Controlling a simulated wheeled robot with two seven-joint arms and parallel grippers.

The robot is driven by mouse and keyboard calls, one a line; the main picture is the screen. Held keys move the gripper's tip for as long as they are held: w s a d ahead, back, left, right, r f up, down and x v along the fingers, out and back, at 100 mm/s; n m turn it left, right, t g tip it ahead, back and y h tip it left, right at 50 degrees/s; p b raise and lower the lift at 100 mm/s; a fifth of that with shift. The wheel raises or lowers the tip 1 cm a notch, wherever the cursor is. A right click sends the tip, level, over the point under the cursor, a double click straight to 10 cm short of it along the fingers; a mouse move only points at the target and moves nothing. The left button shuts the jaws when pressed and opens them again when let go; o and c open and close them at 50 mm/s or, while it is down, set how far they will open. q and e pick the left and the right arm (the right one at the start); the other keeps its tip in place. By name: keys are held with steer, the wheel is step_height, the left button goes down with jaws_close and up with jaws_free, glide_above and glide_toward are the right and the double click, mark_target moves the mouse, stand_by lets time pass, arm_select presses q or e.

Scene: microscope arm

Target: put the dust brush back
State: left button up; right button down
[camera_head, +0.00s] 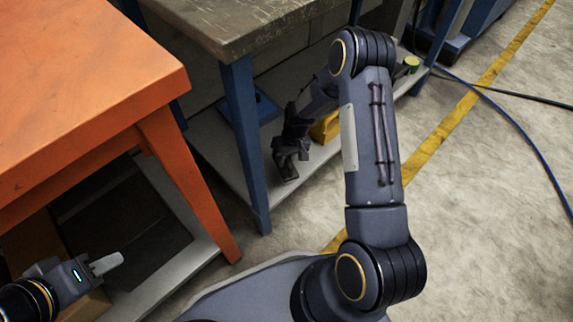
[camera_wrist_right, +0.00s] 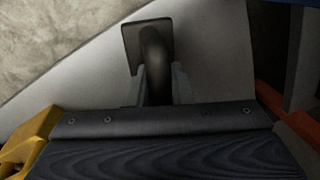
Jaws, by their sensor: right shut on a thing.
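My right gripper (camera_head: 291,143) reaches in over the lower shelf under the grey-topped table. In the right wrist view its two fingers (camera_wrist_right: 159,88) are shut on a dark curved handle with a flat square end, apparently the dust brush (camera_wrist_right: 153,45). The same dark thing (camera_head: 287,168) shows below the gripper in the head view, over the front part of the shelf. Whether it touches the shelf is unclear. Bristles cannot be made out.
The orange table (camera_head: 90,75) stands at left, the grey-topped table (camera_head: 235,25) behind it. The pale lower shelf (camera_head: 225,165) carries a yellow thing (camera_head: 325,127) beside my right gripper. A blue leg (camera_head: 243,140) stands left of it. Open floor (camera_head: 480,200) lies right; cables cross it.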

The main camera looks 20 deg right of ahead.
steer(key=shift+f, duration=0.95)
arm_select(q)
steer(key=shift+f, duration=0.6)
arm_select(e)
steer(key=shift+r, duration=0.15)
arm_select(q)
steer(key=shift+f, duration=0.1)
arm_select(e)
steer(key=c, duration=1.3)
jaws_free()
